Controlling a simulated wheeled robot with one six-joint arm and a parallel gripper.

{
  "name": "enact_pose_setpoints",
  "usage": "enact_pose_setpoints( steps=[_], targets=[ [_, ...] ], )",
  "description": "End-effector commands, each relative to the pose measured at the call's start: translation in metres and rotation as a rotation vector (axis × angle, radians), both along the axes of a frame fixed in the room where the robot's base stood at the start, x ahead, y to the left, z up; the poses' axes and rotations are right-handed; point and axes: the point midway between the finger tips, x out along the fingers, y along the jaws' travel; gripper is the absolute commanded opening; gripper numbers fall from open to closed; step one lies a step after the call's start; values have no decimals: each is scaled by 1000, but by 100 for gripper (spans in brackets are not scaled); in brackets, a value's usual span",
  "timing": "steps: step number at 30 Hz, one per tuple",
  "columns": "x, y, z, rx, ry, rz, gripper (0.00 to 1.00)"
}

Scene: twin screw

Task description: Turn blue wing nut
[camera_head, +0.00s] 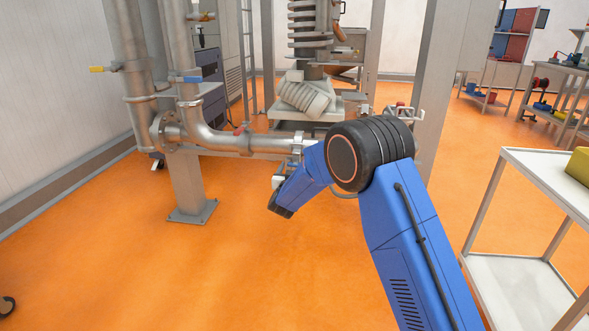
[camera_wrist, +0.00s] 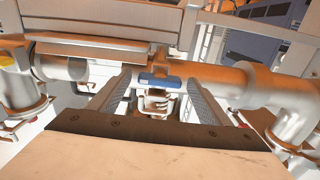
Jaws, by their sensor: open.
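The blue wing nut (camera_wrist: 160,81) shows in the wrist view, on a metal clamp fitting (camera_wrist: 156,101) at the pipe joint. My gripper (camera_wrist: 158,76) is open, with one finger to the left of the wing nut and one to its right. There is a visible gap on both sides of the nut in the picture. I cannot tell how far the fingertips are from it in depth. In the head view my blue arm reaches to the pipe end, and I cannot make out the wing nut there.
A steel pipe (camera_head: 265,143) runs across the head view to the joint. Vertical pipes with a blue handle (camera_head: 190,79) and a yellow handle (camera_head: 97,69) stand at left. A shelf cart (camera_head: 540,165) stands at right.

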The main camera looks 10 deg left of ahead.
Motion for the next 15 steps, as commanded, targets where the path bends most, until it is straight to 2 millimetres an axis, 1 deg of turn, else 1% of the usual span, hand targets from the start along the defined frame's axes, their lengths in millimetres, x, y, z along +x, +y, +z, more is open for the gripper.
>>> enact_pose_setpoints(
  steps=[5,15],
  targets=[
    [-25,2,1,-1,1,3,72],
    [-93,4,0,-1,1,3,72]
  ],
)
